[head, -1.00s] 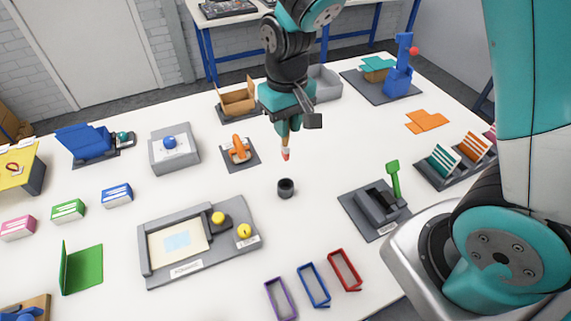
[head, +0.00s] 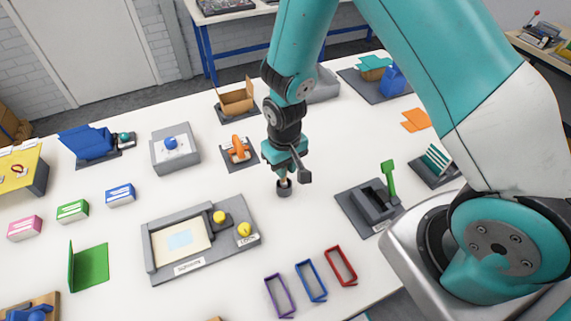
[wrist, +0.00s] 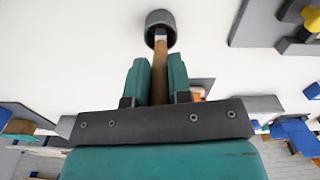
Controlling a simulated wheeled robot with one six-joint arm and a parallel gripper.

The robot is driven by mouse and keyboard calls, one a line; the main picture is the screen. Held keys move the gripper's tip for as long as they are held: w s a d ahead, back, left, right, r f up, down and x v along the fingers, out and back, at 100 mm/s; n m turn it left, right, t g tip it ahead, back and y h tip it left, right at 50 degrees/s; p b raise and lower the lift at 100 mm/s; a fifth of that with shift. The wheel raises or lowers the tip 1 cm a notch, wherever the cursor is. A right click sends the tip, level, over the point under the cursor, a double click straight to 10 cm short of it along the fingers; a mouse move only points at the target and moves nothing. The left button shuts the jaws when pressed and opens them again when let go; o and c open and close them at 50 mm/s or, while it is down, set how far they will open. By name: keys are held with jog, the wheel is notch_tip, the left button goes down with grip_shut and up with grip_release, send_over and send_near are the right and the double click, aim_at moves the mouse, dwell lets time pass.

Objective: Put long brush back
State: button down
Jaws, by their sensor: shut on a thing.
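My gripper (head: 284,173) is above the white table, pointing down, shut on the long brush (head: 284,181). In the wrist view the brush's brown handle (wrist: 160,75) runs between the two teal fingers. Its pale lower part reaches the mouth of the small dark round cup (head: 284,191). The cup shows in the wrist view too (wrist: 150,18), upright on the table. The brush's tip is hidden at the cup's opening; I cannot tell how deep it is.
A grey tray with yellow knobs (head: 220,254) lies left of the cup. A grey block with a green lever (head: 375,207) stands to the right. An orange object on a dark pad (head: 237,152) is behind left. The table around the cup is clear.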

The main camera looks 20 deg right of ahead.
jog(key=c, duration=1.5)
grip_release()
jog(key=shift+f, duration=0.15)
jog(key=o, duration=0.5)
jog(key=shift+c, duration=0.2)
notch_tip(320, 180, up, 12)
jog(key=b, duration=0.3)
jog(key=shift+f, duration=0.1)
jog(key=s+a+r+n+y, duration=0.2)
jog(key=s+r, duration=0.5)
jog(key=s, duration=0.2)
jog(key=s+a+r+n+y, duration=0.2)
jog(key=s+r+n, duration=0.1)
jog(key=s+r, duration=0.4)
jog(key=shift+s+a, duration=0.2)
jog(key=shift+s, duration=0.9)
